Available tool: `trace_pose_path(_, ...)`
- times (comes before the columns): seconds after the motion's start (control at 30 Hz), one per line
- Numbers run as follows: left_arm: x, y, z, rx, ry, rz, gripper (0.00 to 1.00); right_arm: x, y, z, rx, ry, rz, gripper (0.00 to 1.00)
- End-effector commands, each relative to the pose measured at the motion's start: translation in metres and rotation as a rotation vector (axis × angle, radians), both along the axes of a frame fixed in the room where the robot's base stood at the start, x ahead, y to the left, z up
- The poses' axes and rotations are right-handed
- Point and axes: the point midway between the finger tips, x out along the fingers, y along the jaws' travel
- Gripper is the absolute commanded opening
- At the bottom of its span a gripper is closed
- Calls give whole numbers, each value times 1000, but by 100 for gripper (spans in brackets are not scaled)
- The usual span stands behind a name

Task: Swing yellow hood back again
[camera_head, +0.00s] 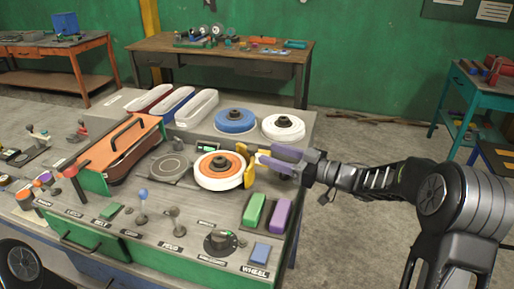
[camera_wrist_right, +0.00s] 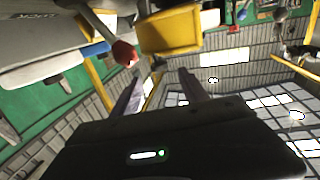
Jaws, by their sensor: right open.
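The yellow hood (camera_head: 249,172) stands at the right side of the orange-and-white wheel (camera_head: 221,170) on the bench machine. The wheel's top face is uncovered. In the right wrist view, a yellow panel that looks like the hood (camera_wrist_right: 178,31) is at the top, beyond the fingers. My right gripper (camera_head: 265,157) reaches in from the right, with its fingertips close to the hood's right side. Its fingers also show in the right wrist view (camera_wrist_right: 157,88), apart with nothing between them. I cannot tell whether a finger touches the hood. My left gripper is not in view.
Blue (camera_head: 235,121) and white (camera_head: 283,128) wheels sit behind the hood. Green (camera_head: 254,211) and purple (camera_head: 279,216) blocks lie in front of it. A black dial (camera_head: 221,243) and several levers line the front. An orange belt unit (camera_head: 128,148) stands at left.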

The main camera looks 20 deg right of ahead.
Motion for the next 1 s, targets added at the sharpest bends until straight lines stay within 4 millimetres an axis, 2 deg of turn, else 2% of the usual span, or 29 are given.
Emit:
trace_pose_path(0.3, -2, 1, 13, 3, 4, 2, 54, 34, 34, 1, 0, 0, 2, 52)
trace_pose_path(0.7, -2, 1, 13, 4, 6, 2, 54, 40, 39, 0, 1, -1, -1, 51)
trace_pose_path(1.0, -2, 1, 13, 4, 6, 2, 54, 40, 39, 0, 0, -1, -1, 26)
